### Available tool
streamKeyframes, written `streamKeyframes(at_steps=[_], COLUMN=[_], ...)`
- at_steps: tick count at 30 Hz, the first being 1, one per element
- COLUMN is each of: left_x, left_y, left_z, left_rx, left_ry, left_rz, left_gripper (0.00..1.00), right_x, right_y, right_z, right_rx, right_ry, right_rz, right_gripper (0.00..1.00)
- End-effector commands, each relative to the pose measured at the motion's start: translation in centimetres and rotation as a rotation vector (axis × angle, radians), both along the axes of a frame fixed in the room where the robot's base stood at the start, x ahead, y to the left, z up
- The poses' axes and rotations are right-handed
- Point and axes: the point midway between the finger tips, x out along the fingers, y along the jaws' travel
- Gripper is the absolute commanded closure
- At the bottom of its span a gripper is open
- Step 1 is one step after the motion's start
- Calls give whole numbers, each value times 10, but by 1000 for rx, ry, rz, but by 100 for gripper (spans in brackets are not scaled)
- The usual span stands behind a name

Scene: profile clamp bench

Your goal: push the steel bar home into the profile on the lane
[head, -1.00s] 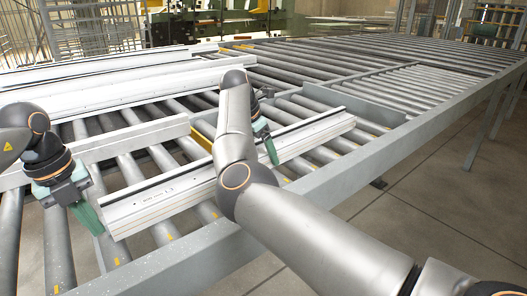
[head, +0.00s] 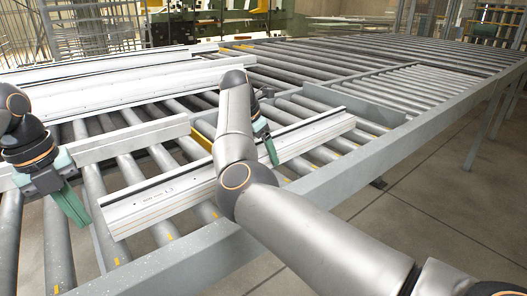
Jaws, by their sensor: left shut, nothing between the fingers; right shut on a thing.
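The pale profile (head: 165,197) lies slantwise across the rollers of the lane, with a dark slot along its top. My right arm crosses in front of its middle. My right gripper (head: 268,146) is shut on the profile right of that crossing; one green finger shows on the near side. My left gripper (head: 72,208) is shut and empty, its green fingers pointing down just left of the profile's left end, with a small gap. I cannot make out the steel bar as a separate thing; the profile's left end face is turned away.
More long pale profiles (head: 120,94) lie behind on the rollers, and a shorter pale beam (head: 130,138) lies between. The grey side rail (head: 340,185) of the roller table runs along the near side. Rollers (head: 340,55) at the back right are bare.

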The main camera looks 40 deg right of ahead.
Motion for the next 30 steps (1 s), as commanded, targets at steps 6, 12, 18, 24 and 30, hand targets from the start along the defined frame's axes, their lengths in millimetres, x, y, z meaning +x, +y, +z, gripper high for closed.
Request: streamKeyframes(at_steps=[6,12,18,24,30], left_x=[0,0,0,-1,-1], left_y=[2,5,7,8,8], left_z=[23,43,62,70,69], left_rx=[0,1,0,0,0], left_ry=[-2,-2,-1,0,1], left_rz=[1,1,1,0,0], left_gripper=[100,100,100,100,100], right_x=[1,1,1,0,0], right_y=[0,0,0,0,0], right_z=[1,1,1,1,1], right_rx=[-2,-2,-2,-2,-2], right_ry=[-4,-4,-4,-4,-4], right_rz=[-1,-1,-1,-1,-1], right_gripper=[100,100,100,100,10])
